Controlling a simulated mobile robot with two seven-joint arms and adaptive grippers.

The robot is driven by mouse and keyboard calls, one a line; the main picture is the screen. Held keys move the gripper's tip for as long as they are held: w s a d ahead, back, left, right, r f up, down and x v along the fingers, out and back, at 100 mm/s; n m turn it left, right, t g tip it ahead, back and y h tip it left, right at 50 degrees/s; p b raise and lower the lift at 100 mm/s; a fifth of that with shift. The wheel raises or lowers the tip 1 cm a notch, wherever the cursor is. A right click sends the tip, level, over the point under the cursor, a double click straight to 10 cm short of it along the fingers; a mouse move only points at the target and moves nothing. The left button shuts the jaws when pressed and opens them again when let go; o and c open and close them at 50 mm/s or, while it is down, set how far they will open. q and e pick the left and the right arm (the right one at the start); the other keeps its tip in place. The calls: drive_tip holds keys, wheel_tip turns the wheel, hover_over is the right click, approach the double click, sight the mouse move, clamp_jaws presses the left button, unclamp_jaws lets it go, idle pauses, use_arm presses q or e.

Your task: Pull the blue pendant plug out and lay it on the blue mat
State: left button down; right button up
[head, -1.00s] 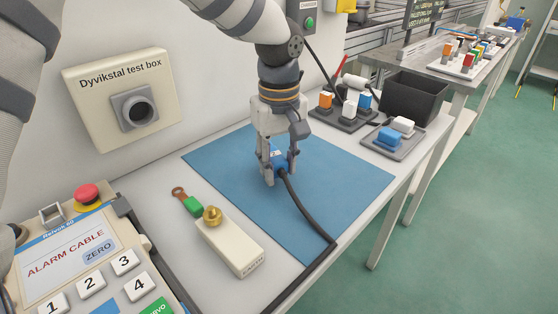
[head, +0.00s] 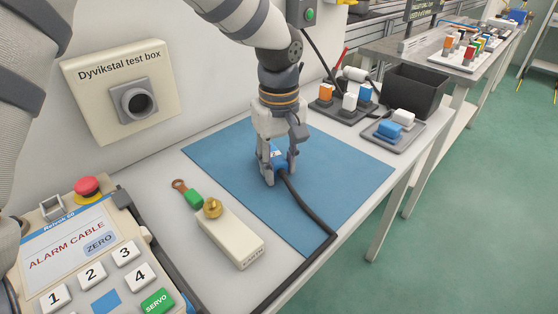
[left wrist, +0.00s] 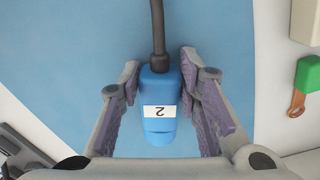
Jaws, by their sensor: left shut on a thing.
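The blue plug (head: 279,160) is on or just above the blue mat (head: 335,180), in the mat's middle. In the left wrist view, the plug (left wrist: 158,95) has a white label with a 2, and its dark cable leads away from the gripper. My left gripper (head: 279,178) points down over the mat and is shut on the plug, with one finger on each side of it. The left wrist view shows both fingers (left wrist: 160,85). The pendant (head: 85,245) reads ALARM CABLE at the lower left. My right gripper is out of view.
A test box (head: 120,88) with a round grey socket hangs on the wall. A pale block with a brass knob (head: 230,238) and a green-handled lug (head: 190,196) lie left of the mat. Plug trays (head: 377,137) and a black bin (head: 415,90) stand behind to the right.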

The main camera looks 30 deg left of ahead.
use_arm(q)
drive_tip(key=c, duration=1.1)
unclamp_jaws()
drive_tip(key=shift+f, duration=0.1)
wheel_tip(320, 180, up, 12)
